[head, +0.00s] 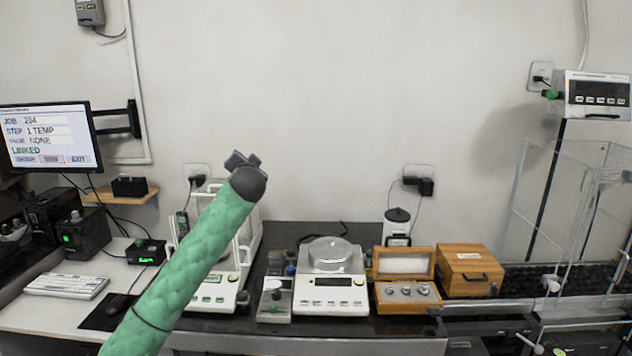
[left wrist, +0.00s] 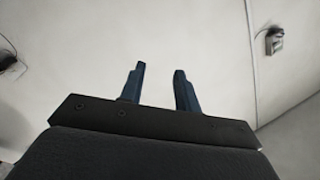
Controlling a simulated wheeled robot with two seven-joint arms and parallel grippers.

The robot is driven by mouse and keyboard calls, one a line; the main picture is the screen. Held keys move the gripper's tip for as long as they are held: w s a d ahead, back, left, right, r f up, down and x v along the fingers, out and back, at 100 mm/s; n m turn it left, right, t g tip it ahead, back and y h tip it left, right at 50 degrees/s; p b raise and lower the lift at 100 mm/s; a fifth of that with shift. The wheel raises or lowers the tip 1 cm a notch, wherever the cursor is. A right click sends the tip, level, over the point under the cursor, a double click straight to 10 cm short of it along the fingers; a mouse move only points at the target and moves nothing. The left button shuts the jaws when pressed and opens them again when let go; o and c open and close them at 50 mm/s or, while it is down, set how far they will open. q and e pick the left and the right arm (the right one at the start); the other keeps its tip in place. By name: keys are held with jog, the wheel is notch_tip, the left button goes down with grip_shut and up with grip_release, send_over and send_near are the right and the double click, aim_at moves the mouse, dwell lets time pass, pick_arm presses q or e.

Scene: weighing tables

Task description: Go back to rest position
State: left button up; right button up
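My left arm, in a green sleeve, comes in from the lower left of the head view. My left gripper (head: 243,158) is raised in front of the wall, above the table in the picture. In the left wrist view its two dark fingers (left wrist: 160,70) stand apart with nothing between them, so it is open and empty. Only bare wall and small fittings show beyond them. My right gripper is in neither view.
The dark table (head: 400,329) bears a balance (head: 331,280), an open wooden weight box (head: 405,293) and a closed wooden box (head: 469,270). My arm partly hides another balance (head: 213,299). A monitor (head: 48,137) stands left; a clear enclosure (head: 563,205) stands right.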

pick_arm(q)
jog(key=s+d+f+n+g+h, duration=0.1)
jog(key=s+f+g, duration=0.2)
jog(key=s+f, duration=0.9)
jog(key=s+d+f+n+g+h, duration=0.1)
jog(key=s+f+g+h, duration=0.3)
jog(key=f, duration=1.5)
jog(key=s+d+f+n+g+y, duration=0.1)
jog(key=s+f+g, duration=0.1)
jog(key=s+f, duration=1.05)
jog(key=s+f+g, duration=0.3)
jog(key=s+f, duration=1.3)
jog(key=s, duration=0.3)
jog(key=s+f+n+g, duration=0.1)
jog(key=s+f+g, duration=0.3)
jog(key=s+f, duration=1.2)
jog(key=s+d, duration=0.1)
jog(key=s, duration=0.2)
jog(key=shift+f+h, duration=0.15)
jog(key=shift+h, duration=0.25)
